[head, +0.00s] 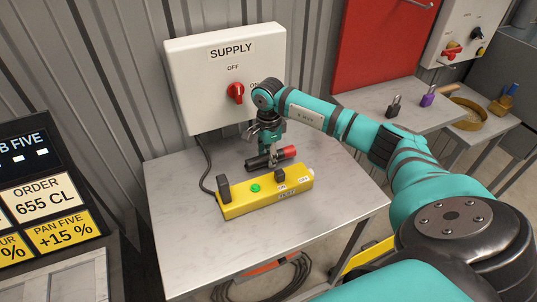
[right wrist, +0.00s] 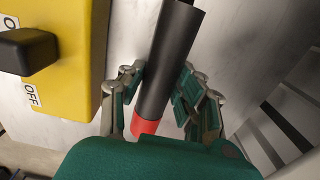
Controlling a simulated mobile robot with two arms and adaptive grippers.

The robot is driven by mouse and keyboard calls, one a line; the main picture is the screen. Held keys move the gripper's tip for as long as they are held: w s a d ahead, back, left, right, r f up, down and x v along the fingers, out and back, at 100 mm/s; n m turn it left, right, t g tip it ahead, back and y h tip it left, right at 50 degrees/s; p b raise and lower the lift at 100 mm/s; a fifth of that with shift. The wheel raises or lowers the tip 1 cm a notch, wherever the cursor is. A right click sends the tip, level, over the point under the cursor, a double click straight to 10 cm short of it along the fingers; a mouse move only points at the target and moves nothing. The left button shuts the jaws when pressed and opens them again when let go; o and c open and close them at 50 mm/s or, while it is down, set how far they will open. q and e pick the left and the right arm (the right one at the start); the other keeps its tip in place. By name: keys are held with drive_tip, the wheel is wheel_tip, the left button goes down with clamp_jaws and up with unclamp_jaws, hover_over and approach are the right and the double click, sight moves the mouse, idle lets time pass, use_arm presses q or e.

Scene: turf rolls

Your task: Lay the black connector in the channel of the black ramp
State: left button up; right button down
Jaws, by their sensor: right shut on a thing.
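The black connector (head: 258,162) is a dark cylinder with a red end, low behind the yellow box on the grey table. My right gripper (head: 271,160) points down and is shut on it around the middle. In the right wrist view the connector (right wrist: 173,48) lies between the fingers of the right gripper (right wrist: 160,85), its red end nearer the palm. I cannot tell whether it touches the table. I cannot make out a black ramp with a channel in either view. My left gripper is not in view.
A yellow box (head: 243,205) with a green button and black switch (head: 280,175) stands just in front. A black block (head: 223,188) is at its left end. A white supply box (head: 225,65) with a red knob is behind. The table's (head: 180,245) front left is bare.

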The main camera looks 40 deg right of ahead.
drive_tip(key=shift+f, duration=0.3)
drive_tip(key=c, duration=1.3)
unclamp_jaws()
drive_tip(key=o, duration=0.4)
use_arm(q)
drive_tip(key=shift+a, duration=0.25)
